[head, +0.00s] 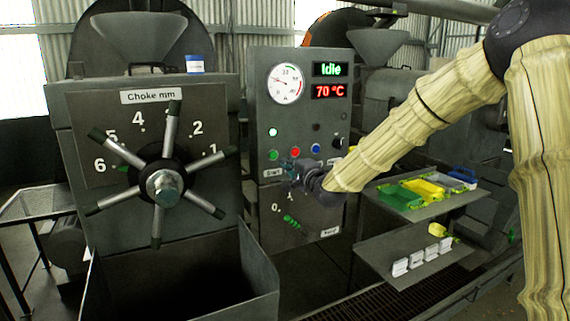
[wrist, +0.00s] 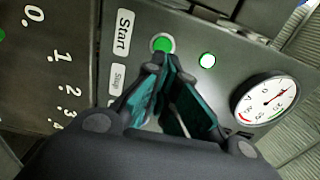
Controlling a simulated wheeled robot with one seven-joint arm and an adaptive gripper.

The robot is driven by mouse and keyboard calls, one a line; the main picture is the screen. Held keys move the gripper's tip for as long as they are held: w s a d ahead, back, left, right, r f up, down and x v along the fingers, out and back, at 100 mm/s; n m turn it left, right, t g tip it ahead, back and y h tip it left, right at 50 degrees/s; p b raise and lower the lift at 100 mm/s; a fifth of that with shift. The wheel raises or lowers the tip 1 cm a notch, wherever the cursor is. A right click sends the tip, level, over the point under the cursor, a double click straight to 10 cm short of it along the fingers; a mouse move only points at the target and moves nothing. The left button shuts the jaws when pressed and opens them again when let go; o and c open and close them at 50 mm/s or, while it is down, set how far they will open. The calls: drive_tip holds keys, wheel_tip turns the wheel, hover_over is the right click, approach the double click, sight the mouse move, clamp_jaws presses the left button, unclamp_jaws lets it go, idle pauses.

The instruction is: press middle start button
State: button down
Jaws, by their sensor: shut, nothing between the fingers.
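The middle control panel (head: 300,110) shows "Idle" and "70 °C". Its green start button (head: 273,155) sits above the Start label (head: 273,173), left of a red button (head: 295,151) and a blue button (head: 316,148). My gripper (head: 290,170) is shut and empty, in front of the panel just below and right of the green button. In the wrist view the green button (wrist: 162,43) shows just beyond my fingertips (wrist: 163,62), beside the Start label (wrist: 123,35). The tips partly cover the red button's area. I cannot tell whether they touch the panel.
A choke wheel (head: 163,186) with long spokes stands out at left. A gauge (head: 285,84) and a lit lamp (head: 273,131) are above the buttons. A numbered switch (head: 291,221) is below. Shelves with coloured bins (head: 402,195) are at right.

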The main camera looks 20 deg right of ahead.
drive_tip(key=s+b, duration=0.1)
drive_tip(key=s, duration=0.5)
drive_tip(key=shift+s+d, duration=0.25)
drive_tip(key=shift+d, duration=0.2)
drive_tip(key=shift+d, duration=0.1)
idle(0.3)
